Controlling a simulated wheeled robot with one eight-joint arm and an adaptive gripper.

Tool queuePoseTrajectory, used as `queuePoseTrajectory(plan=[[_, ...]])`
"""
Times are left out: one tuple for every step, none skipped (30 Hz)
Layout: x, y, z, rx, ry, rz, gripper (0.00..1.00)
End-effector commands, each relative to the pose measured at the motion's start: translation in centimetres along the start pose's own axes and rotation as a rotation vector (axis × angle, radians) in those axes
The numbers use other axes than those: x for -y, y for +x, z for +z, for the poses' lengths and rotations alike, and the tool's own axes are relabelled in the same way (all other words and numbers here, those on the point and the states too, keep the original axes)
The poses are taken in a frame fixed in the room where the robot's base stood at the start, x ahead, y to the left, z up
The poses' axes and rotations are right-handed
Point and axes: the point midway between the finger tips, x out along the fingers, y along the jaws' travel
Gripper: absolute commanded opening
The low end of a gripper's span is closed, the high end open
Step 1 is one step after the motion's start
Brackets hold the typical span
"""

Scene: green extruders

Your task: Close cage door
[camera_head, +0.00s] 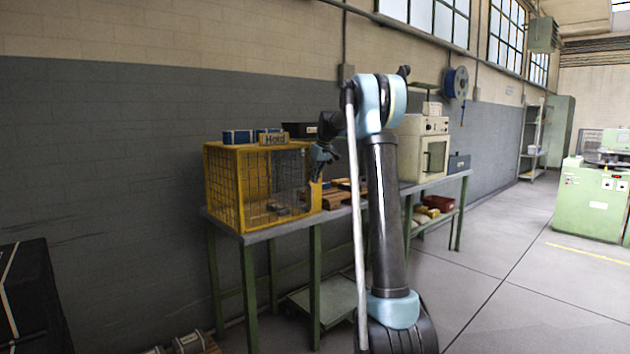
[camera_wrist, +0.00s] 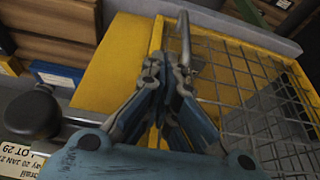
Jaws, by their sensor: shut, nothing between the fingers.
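In the head view my gripper (camera_head: 321,158) is at the cage's right side, near the upper right yellow edge. In the wrist view my gripper (camera_wrist: 166,75) is shut and empty. Its fingertips are beside a grey metal bar handle (camera_wrist: 185,38) over a yellow frame, with wire mesh (camera_wrist: 255,95) to the right and a plain yellow panel (camera_wrist: 115,65) to the left. Whether the fingers touch the handle, and the door's exact angle, I cannot tell.
Blue boxes (camera_head: 238,137) sit on the cage top. A wooden pallet piece (camera_head: 338,198) lies on the table (camera_head: 285,228) right of the cage, and a beige oven-like machine (camera_head: 424,150) stands farther right. The wall is close behind. Open floor (camera_head: 490,270) lies to the right.

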Motion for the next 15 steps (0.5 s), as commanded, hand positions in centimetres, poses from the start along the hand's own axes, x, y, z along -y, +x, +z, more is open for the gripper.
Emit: queuePoseTrajectory(plan=[[0.1,0.1,-0.5,-0.010,-0.001,0.001,0.00],[0.1,0.1,-0.6,-0.010,-0.001,0.001,0.00],[0.1,0.1,-0.6,-0.011,-0.002,0.001,0.00],[0.1,0.1,-0.6,-0.012,-0.002,0.001,0.00],[0.1,0.1,-0.7,-0.012,-0.002,0.001,0.00],[0.2,0.1,-0.7,-0.013,-0.002,0.001,0.00],[0.2,0.1,-0.7,-0.013,-0.002,0.001,0.00],[0.2,0.1,-0.7,-0.013,-0.002,0.001,0.00],[0.2,0.1,-0.8,-0.013,-0.002,0.000,0.00],[0.2,0.0,-0.8,-0.013,-0.002,0.000,0.00],[0.2,-0.1,-0.8,-0.013,-0.002,0.000,0.00],[0.2,-0.2,-0.8,-0.014,-0.002,0.000,0.00],[0.2,-0.4,-0.8,-0.014,-0.002,0.000,0.00],[0.3,-0.7,-0.8,-0.014,-0.002,0.000,0.00],[0.3,-1.2,-0.8,-0.014,-0.002,-0.001,0.00]])
